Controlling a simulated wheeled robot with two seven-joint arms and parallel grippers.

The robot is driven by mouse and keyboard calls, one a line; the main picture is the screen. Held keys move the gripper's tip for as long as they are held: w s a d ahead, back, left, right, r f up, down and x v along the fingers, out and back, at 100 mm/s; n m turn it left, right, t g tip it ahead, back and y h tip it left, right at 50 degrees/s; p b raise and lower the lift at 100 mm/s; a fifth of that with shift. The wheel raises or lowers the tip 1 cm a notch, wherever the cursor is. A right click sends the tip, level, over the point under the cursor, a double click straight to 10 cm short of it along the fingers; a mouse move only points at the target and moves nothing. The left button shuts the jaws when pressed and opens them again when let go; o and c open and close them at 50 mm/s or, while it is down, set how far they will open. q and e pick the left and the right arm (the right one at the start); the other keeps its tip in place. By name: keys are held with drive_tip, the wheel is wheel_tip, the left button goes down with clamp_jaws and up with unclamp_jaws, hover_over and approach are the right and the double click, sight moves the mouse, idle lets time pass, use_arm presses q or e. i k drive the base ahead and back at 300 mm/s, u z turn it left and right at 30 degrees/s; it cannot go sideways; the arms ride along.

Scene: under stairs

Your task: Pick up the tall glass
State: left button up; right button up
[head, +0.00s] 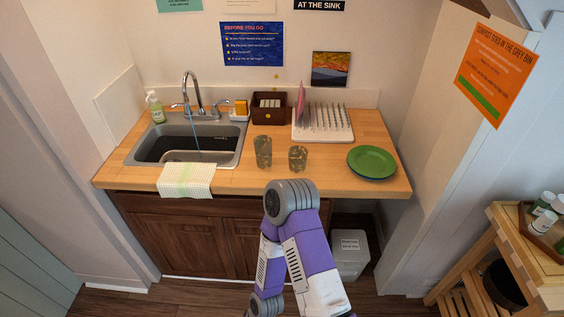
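The tall glass (263,152) stands upright on the wooden counter, just right of the sink. It is see-through with a mottled look. A shorter, similar glass (298,158) stands close to its right, with a small gap between them. One of my arms, purple and grey, rises from the bottom middle, its bent grey joint in front of the counter edge below the glasses. Neither gripper shows in the head view.
The sink (239,150) with a running tap is left, a towel (186,180) over its front edge. Behind the glasses are a brown caddy (259,118) and a drying rack (346,136). Green plates (371,162) sit right. Counter between short glass and plates is clear.

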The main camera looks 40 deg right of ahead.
sight(263, 143)
drive_tip(key=z, duration=0.8)
drive_tip(key=i, duration=0.35)
